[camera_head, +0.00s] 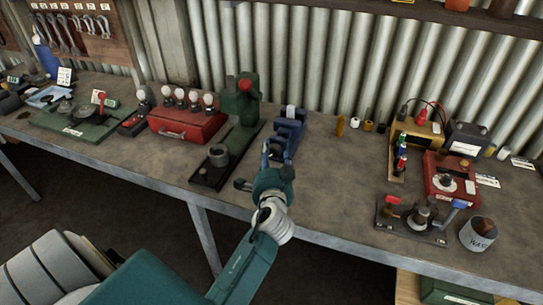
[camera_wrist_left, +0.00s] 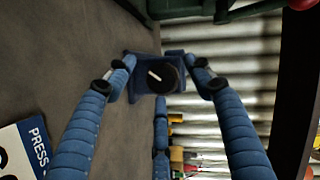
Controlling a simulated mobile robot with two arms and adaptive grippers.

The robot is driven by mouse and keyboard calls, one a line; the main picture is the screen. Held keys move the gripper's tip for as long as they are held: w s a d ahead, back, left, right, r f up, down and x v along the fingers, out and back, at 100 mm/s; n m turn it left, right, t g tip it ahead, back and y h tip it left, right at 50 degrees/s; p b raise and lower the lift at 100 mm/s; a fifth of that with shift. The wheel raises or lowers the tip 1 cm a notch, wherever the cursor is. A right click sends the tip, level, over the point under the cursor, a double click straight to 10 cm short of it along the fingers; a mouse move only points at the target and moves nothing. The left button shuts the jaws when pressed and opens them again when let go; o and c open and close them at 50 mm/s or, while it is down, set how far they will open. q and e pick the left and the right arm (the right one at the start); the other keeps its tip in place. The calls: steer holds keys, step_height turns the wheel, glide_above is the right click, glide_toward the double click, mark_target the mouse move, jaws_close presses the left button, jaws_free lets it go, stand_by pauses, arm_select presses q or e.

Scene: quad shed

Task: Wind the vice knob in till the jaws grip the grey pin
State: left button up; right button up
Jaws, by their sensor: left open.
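The blue vice (camera_head: 290,128) stands on the bench near the middle of the head view. A pale grey upright piece (camera_head: 291,111), seemingly the pin, shows at its top; whether the jaws touch it I cannot tell. In the left wrist view the vice's dark round knob (camera_wrist_left: 168,80) with a pale mark faces me, in front of the blue body (camera_wrist_left: 143,85). My left gripper (camera_head: 277,152) is open at the near side of the vice. In the left wrist view its blue fingers (camera_wrist_left: 163,68) spread on both sides of the knob, apparently not touching it.
A green press (camera_head: 241,105) with a dark base stands close left of the vice, and a red box (camera_head: 187,125) with bulbs beyond it. A yellow piece (camera_head: 340,125) stands to the right. Bench space right of the vice is clear.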

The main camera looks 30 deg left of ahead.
arm_select(q)
steer(key=v, duration=0.7)
steer(key=shift+a, duration=0.1)
steer(key=s+a+f+t+h+b, duration=0.1)
steer(key=b, duration=0.1)
steer(key=s+a+t+h+b, duration=0.1)
steer(key=s+a+t+b, duration=0.1)
steer(key=b, duration=0.1)
steer(key=shift+s+f+h, duration=0.15)
steer(key=shift+f+h, duration=0.15)
steer(key=shift+f, duration=0.1)
steer(key=shift+s+d+t+h+b, duration=0.2)
steer(key=shift+s+t+h+b, duration=0.15)
steer(key=shift+h, duration=0.25)
steer(key=shift+d+r+h, duration=0.15)
steer(key=shift+d+h, duration=0.1)
steer(key=shift+h, duration=0.05)
steer(key=shift+d+r+m+t+h, duration=0.15)
steer(key=shift+m+t+h, duration=0.1)
steer(key=shift+m+h, duration=0.05)
steer(key=p+x, duration=0.2)
steer(key=x, duration=0.7)
steer(key=shift+w, duration=0.85)
